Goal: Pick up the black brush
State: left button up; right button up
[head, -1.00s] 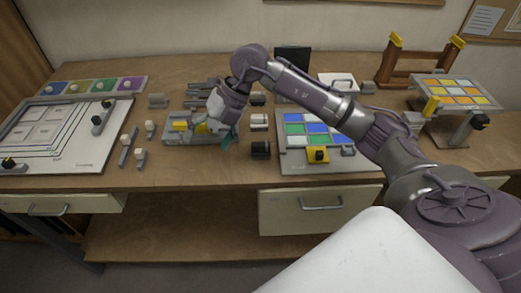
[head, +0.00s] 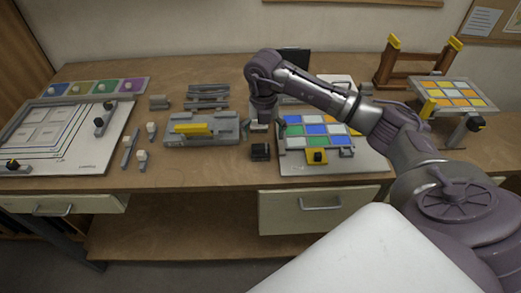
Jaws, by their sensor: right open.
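No item is clearly recognisable as the black brush at this size. A dark tool (head: 99,124) lies on the white board at the left, and a small black block (head: 260,152) stands on the table left of the coloured-tile board. My right gripper (head: 259,132) points down just behind the black block. Its fingers are small and partly hidden; it looks empty and open, with a pale block partly covered behind it. I cannot tell whether it touches anything. My left gripper is out of view.
A grey fixture with a yellow bar (head: 195,129) is left of my gripper. A coloured-tile board (head: 345,167) is at its right. Several white-knobbed tools (head: 141,156) stand at the left. A wooden rack (head: 425,58) is at the back right. The front table strip is clear.

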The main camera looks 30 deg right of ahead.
aim_at(260, 145)
jog(key=f, duration=0.1)
jog(key=f+p, duration=0.1)
jog(key=f, duration=0.1)
jog(key=f+p, duration=0.1)
jog(key=shift+w+a+f, duration=0.1)
jog(key=shift+a+f, duration=0.15)
jog(key=shift+a, duration=0.15)
jog(key=shift+f, duration=0.3)
jog(key=c, duration=1.2)
jog(key=shift+c, duration=0.2)
jog(key=shift+r, duration=0.15)
jog(key=shift+r, duration=0.25)
jog(key=r+b, duration=0.2)
jog(key=r, duration=0.1)
jog(key=shift+d+r, duration=0.25)
jog(key=shift+d, duration=0.1)
jog(key=shift+s+d+r+b, duration=0.6)
jog(key=shift+s+d+r, duration=0.55)
jog(key=shift+d, duration=0.35)
jog(key=shift+s+d+r+b, duration=0.6)
jog(key=shift+s+d+r, duration=0.5)
jog(key=shift+d, duration=0.4)
jog(key=shift+s+d+r+b, duration=0.6)
jog(key=shift+s+d+r, duration=0.55)
jog(key=shift+d, duration=0.35)
